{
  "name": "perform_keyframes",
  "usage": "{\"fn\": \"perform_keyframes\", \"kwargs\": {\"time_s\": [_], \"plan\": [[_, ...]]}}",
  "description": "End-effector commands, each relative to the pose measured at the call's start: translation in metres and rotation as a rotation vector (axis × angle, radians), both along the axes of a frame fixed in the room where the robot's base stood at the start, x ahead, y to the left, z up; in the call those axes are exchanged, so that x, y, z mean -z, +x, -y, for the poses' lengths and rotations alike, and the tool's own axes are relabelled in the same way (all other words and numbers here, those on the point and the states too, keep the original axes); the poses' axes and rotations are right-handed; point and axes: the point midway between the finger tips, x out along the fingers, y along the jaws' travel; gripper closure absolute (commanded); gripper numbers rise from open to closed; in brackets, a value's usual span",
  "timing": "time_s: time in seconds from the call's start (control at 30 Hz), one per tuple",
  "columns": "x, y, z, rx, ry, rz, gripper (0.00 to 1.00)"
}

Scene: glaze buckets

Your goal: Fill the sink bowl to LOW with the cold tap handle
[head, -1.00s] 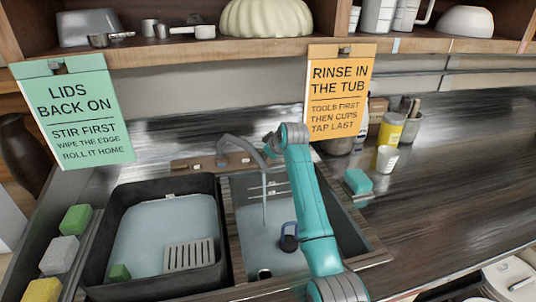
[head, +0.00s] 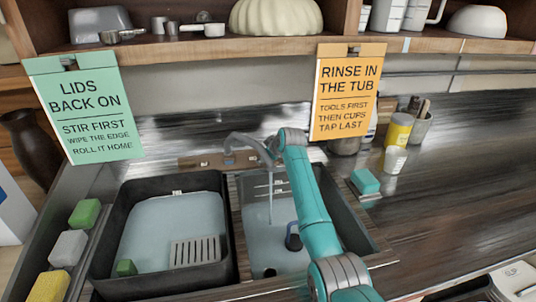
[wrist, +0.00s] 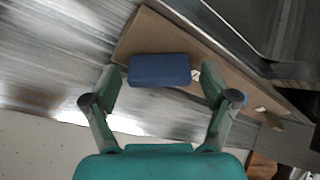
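The sink bowl (head: 257,245) is the right-hand basin, with pale water or a pale floor low inside. Marked lines (head: 268,184) show on its back wall; their words are too small to read. The grey tap (head: 243,141) arches over it and a thin stream (head: 270,207) falls from its spout. The blue cold tap handle (wrist: 160,68) shows in the wrist view on a brown wooden strip. My gripper (wrist: 160,82) is open, its fingertips on either side of the handle with a gap at each side. In the head view my arm hides the gripper and handle.
A black tub (head: 108,276) with pale liquid and a grate stands left of the bowl. A dark blue ringed object (head: 294,238) sits in the bowl, near a dark round drain (head: 269,272). A teal sponge (head: 366,181) and cups stand right. Signs hang from the shelf.

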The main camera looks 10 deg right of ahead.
Motion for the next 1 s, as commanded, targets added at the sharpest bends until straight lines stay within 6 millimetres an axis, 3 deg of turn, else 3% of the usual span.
{"fn": "perform_keyframes", "kwargs": {"time_s": [0.03,0.2,0.23,1.0], "plan": [[0.0000,0.0000,0.0000,0.000,0.000,0.000,0.30],[-0.0001,-0.0001,0.0000,0.000,0.000,0.000,0.72],[-0.0001,-0.0001,0.0000,0.000,0.000,0.000,0.75],[0.0002,-0.0005,-0.0010,-0.206,-0.152,0.000,0.74]]}}
